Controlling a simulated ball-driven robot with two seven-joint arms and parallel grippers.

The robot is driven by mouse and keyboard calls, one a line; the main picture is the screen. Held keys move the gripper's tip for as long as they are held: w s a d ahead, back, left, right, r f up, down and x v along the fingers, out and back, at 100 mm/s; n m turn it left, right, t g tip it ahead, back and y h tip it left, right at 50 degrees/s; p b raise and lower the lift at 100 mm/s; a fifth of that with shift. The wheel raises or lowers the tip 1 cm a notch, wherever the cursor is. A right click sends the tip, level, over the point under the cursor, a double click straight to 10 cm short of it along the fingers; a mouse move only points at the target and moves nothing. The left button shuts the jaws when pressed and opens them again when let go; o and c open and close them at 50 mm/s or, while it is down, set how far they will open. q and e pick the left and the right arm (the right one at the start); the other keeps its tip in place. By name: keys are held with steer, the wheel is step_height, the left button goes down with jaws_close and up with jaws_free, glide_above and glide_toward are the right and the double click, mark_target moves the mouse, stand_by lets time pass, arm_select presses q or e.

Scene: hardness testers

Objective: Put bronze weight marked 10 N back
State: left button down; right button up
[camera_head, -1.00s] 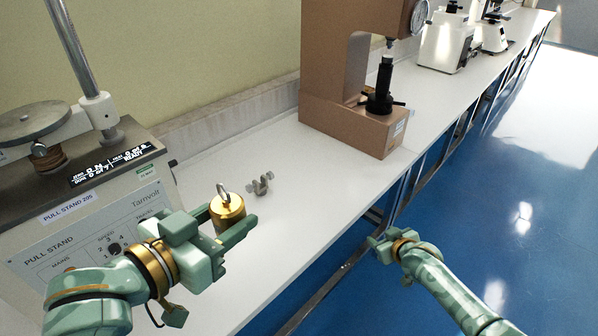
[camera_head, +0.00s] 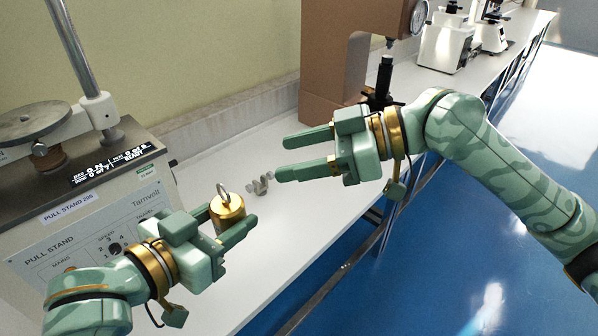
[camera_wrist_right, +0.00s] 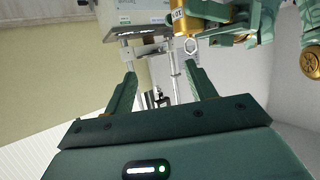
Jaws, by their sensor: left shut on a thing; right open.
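The bronze weight (camera_head: 227,208) is a short brass-coloured cylinder with a silver ring on top, upright in the head view. My left gripper (camera_head: 228,226) is shut on it, one finger on each side, at the front left of the bench. The weight also shows at the top of the right wrist view (camera_wrist_right: 181,22), where its marking is too small to read surely. My right gripper (camera_head: 280,158) is open and empty, its fingers pointing left, up and to the right of the weight.
The pull stand (camera_head: 95,225) stands on the left of the white bench (camera_head: 205,150). A small metal clamp-like part (camera_head: 259,184) lies near the right gripper's lower finger. A brown tester (camera_head: 325,75) stands behind, partly hidden by my right arm. White instruments (camera_head: 445,45) are further back.

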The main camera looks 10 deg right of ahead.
mark_target(220, 201)
arm_select(q)
steer(key=shift+r, duration=0.1)
arm_select(e)
steer(key=s+a+f, duration=0.1)
steer(key=a, duration=0.3)
steer(key=a+f+n+g, duration=0.1)
steer(key=a+f, duration=0.1)
steer(key=a, duration=0.1)
steer(key=s+a+f+g, duration=0.1)
steer(key=a+f, duration=0.1)
steer(key=a, duration=0.2)
steer(key=shift+s+a+f, duration=0.15)
steer(key=shift+s+a, duration=0.15)
jaws_close()
arm_select(q)
steer(key=c, duration=0.8)
jaws_free()
arm_select(e)
steer(key=shift+w, duration=0.1)
arm_select(q)
steer(key=shift+o, duration=0.7)
